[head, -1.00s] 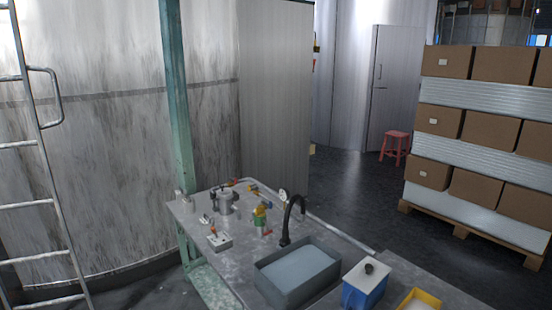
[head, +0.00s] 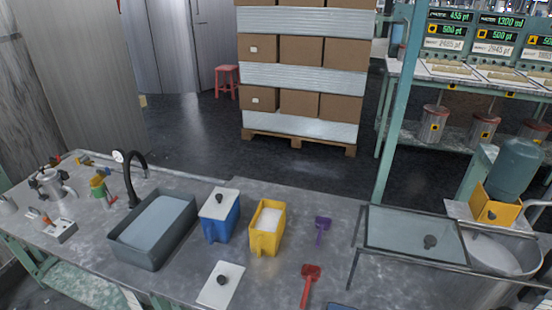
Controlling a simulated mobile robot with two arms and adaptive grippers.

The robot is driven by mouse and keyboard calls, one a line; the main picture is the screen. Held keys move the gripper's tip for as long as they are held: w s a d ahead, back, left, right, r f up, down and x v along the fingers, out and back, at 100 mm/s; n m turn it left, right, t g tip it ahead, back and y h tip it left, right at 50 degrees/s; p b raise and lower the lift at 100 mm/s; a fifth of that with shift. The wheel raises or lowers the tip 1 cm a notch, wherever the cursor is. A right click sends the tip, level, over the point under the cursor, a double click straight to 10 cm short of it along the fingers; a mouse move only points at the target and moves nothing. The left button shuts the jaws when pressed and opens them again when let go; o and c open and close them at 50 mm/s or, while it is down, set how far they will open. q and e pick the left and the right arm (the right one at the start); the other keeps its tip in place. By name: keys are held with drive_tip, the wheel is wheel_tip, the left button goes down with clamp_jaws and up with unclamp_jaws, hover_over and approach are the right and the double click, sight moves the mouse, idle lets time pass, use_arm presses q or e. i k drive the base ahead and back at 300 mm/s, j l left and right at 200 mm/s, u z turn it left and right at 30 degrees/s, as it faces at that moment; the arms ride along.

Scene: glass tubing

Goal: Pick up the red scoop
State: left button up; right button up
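The red scoop (head: 310,285) lies on the grey metal worktable (head: 345,218) near its front edge, its head toward the back and its handle toward me. A purple scoop (head: 322,229) lies behind it, slightly to the right. Neither of my grippers shows in the head view.
A yellow bin (head: 268,229) with white contents, a blue bin (head: 221,222) with a white lid and a grey sink-like basin (head: 154,229) stand left of the scoops. A loose white lid (head: 221,286) lies left of the red scoop. A glass-topped frame (head: 415,230) and a large metal bowl (head: 494,256) stand to the right.

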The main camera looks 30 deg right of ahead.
sight(309, 274)
drive_tip(key=k+l+z, duration=0.1)
drive_tip(key=z, duration=1)
drive_tip(key=l, duration=0.1)
